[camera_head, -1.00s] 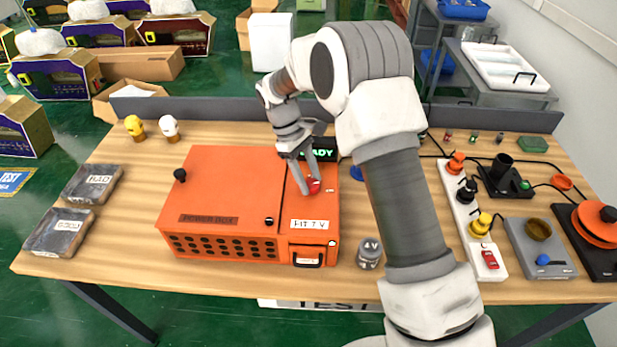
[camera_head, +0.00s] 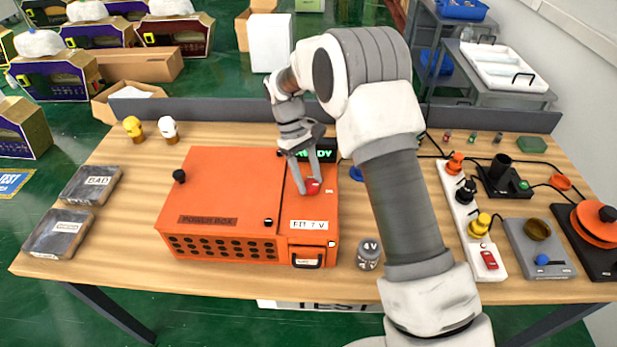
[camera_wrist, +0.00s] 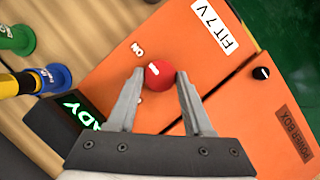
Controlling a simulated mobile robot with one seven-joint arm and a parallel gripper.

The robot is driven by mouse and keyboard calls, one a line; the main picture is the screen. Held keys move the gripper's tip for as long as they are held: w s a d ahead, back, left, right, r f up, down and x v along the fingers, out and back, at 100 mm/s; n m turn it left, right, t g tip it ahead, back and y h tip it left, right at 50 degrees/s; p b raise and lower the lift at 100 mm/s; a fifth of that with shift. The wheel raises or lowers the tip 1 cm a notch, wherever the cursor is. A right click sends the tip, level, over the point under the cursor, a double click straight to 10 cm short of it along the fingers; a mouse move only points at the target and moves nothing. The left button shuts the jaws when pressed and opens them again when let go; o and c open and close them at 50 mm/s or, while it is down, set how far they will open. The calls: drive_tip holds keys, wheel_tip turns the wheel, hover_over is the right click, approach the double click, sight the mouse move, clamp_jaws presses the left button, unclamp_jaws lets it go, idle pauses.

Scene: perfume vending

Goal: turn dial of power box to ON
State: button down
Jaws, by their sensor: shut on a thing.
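The orange power box (camera_head: 225,165) stands on the wooden table, and its lid fills much of the wrist view (camera_wrist: 215,95). Its round red dial (camera_head: 312,186) sits on the right-hand panel. In the wrist view the red dial (camera_wrist: 160,77) lies between the two fingertips of my gripper (camera_wrist: 160,72), which is shut on it. The dial's white mark faces up and left, toward the printed ON label (camera_wrist: 137,50). My gripper (camera_head: 308,191) points down onto the panel in the head view. A second small label beside the left finger is hard to read.
A green-lit display (camera_head: 322,154) stands behind the box, partly hidden by my gripper. A grey weight marked 4V (camera_head: 369,252) stands right of the box. A power strip (camera_head: 466,215) and other devices fill the table's right side. Grey blocks (camera_head: 90,183) lie at the left.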

drive_tip(key=shift+c, duration=1.5)
unclamp_jaws()
drive_tip(key=shift+r, duration=0.1)
drive_tip(key=v, duration=1.7)
drive_tip(key=shift+w, duration=0.2)
drive_tip(key=shift+a+r, duration=0.1)
